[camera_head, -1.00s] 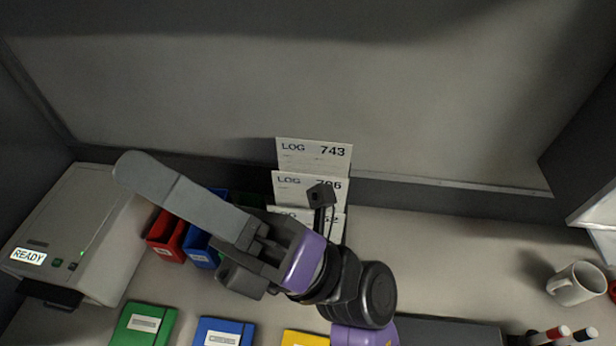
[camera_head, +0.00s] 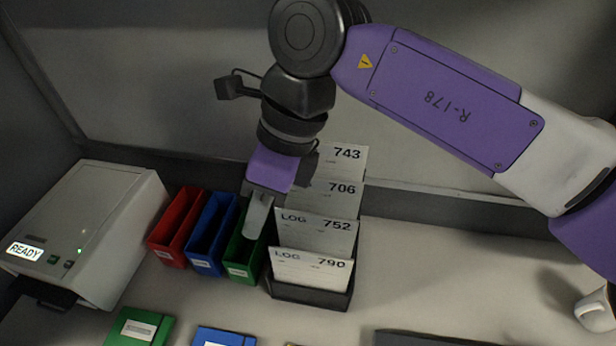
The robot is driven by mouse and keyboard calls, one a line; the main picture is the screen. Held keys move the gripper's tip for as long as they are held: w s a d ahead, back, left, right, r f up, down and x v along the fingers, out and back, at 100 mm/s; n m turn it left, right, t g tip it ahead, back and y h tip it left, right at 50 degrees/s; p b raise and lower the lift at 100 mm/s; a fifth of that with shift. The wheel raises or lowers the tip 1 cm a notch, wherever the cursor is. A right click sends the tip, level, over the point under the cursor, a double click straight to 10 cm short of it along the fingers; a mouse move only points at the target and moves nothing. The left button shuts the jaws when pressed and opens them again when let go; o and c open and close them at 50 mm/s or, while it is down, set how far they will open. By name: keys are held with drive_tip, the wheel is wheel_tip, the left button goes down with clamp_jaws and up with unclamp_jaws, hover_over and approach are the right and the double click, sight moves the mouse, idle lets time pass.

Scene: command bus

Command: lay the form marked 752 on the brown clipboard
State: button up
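The form marked 752 (camera_head: 312,231) is a white card headed LOG. It stands in a dark rack (camera_head: 308,295), behind the card marked 790 (camera_head: 310,268) and in front of the card marked 706 (camera_head: 336,200). Its lower part is hidden by the 790 card. My gripper (camera_head: 256,226) points down just left of the 752 card, over the green bin. Only one grey finger shows clearly, so its opening cannot be judged, and no form shows in it. I see no brown clipboard in this view.
A card marked 743 (camera_head: 347,160) stands at the rack's back. Red (camera_head: 172,245), blue (camera_head: 208,262) and green bins (camera_head: 240,270) stand left of it, beside a grey READY machine (camera_head: 85,225). A white mug (camera_head: 594,312) is at right.

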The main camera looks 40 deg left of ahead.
drive_tip(key=w+d+r+t, duration=0.1)
drive_tip(key=w, duration=0.2)
drive_tip(key=w+d+r+t+h, duration=0.1)
drive_tip(key=w, duration=0.2)
drive_tip(key=w+d+r+t, duration=0.1)
drive_tip(key=w, duration=0.2)
drive_tip(key=shift+t+h+b, duration=0.3)
drive_tip(key=shift+t+h, duration=0.1)
drive_tip(key=b, duration=0.5)
hover_over(297, 230)
drive_tip(key=w+d, duration=0.2)
drive_tip(key=d, duration=0.1)
drive_tip(key=shift+a+f, duration=0.15)
drive_tip(key=shift+f, duration=3.8)
drive_tip(key=shift+c, duration=0.5)
clamp_jaws()
drive_tip(key=shift+r, duration=0.1)
